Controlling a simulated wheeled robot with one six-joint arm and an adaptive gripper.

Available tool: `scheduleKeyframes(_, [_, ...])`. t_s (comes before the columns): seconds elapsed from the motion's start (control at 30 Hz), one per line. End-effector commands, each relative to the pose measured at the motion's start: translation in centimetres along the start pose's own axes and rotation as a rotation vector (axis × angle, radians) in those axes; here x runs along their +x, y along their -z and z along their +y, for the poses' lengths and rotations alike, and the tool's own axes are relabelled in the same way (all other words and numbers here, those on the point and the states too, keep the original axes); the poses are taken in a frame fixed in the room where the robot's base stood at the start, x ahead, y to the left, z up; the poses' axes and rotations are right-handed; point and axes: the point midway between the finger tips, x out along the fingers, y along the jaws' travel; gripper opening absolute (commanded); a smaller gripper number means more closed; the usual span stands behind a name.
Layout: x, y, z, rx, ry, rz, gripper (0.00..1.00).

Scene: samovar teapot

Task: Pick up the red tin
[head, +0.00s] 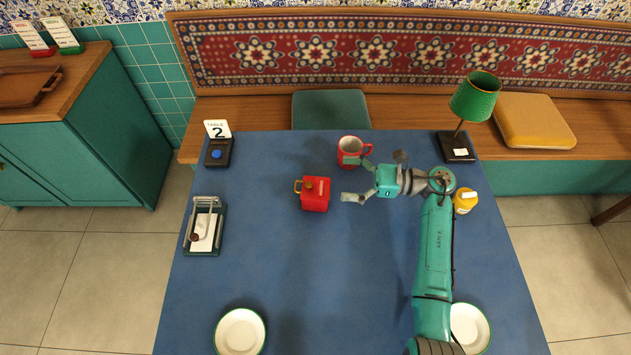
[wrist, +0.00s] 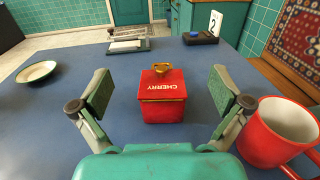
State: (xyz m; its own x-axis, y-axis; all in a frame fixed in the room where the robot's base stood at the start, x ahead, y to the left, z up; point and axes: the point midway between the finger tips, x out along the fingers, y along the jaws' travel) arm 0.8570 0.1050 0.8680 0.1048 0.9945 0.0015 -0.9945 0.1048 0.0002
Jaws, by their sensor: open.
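The red tin (head: 317,195) is a small box with a brass-coloured knob, standing on the blue table left of my gripper (head: 357,180).
A red mug (head: 349,152) stands close behind my gripper; it also shows at right in the wrist view (wrist: 272,135). A green lamp (head: 474,98), a yellow jar (head: 464,201), a table-number stand (head: 218,148), a napkin holder (head: 204,226) and white plates (head: 240,331) surround it. The table's middle front is clear.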

Motion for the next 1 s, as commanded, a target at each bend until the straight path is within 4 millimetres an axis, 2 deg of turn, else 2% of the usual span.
scheduleKeyframes(0.13, [0.0,1.9,0.0,0.003,-0.001,0.002,1.0])
scheduleKeyframes(0.47, [0.0,7.9,0.0,0.004,-0.001,0.002,1.0])
scheduleKeyframes(0.6, [1.8,7.9,0.0,0.0,-0.003,0.002,1.0])
scheduleKeyframes(0.87, [3.0,7.9,0.0,0.0,-0.001,0.002,1.0])
scheduleKeyframes(1.0, [4.7,7.9,0.1,0.0,-0.003,0.002,1.0])
